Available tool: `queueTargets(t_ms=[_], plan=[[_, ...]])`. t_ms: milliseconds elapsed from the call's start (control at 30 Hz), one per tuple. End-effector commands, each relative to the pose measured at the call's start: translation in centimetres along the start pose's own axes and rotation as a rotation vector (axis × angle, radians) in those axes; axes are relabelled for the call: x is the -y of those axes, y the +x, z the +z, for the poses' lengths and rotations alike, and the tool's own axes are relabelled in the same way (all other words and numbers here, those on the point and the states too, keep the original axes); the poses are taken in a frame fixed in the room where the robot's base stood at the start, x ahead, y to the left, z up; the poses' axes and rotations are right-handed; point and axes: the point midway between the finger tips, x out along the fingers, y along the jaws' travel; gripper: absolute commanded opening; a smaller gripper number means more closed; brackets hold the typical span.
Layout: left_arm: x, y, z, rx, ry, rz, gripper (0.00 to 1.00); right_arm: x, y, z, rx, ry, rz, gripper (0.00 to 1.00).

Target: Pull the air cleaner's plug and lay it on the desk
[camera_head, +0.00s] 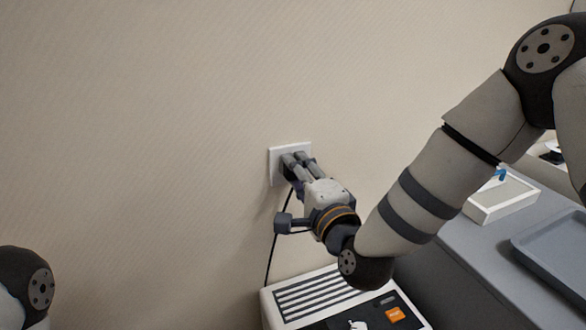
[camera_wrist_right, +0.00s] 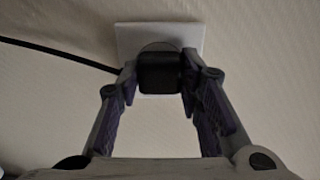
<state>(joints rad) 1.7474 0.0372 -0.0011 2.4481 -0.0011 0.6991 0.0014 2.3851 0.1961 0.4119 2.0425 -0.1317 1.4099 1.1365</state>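The black plug (camera_wrist_right: 160,72) sits at the round socket of the white wall outlet (camera_wrist_right: 131,39). I cannot tell whether its pins are fully in. The outlet also shows in the head view (camera_head: 276,165), where my fingers hide the plug. My right gripper (camera_head: 292,163) reaches up to the outlet. In the wrist view its two fingertips (camera_wrist_right: 160,80) close on the plug's left and right sides. The white air cleaner (camera_head: 268,306) with a dark striped grille stands below, partly cut off. The grey desk (camera_head: 470,243) is at the right. My left gripper is out of view.
The plug's black cord (camera_wrist_right: 60,51) runs left in the wrist view and hangs down the wall behind the air cleaner. A white tray (camera_head: 497,212) with a blue item and a grey tray (camera_head: 560,262) stand on the desk. Bare desk lies between them and the front edge.

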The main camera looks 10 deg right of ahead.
Motion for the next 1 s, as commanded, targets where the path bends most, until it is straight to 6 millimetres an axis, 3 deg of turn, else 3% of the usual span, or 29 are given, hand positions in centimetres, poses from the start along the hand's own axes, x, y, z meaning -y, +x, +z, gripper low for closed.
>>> queueTargets(t_ms=[1000], plan=[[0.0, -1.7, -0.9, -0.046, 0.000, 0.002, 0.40, 0.2, -3.4, 0.0, 0.000, -0.001, -0.002, 0.00]])
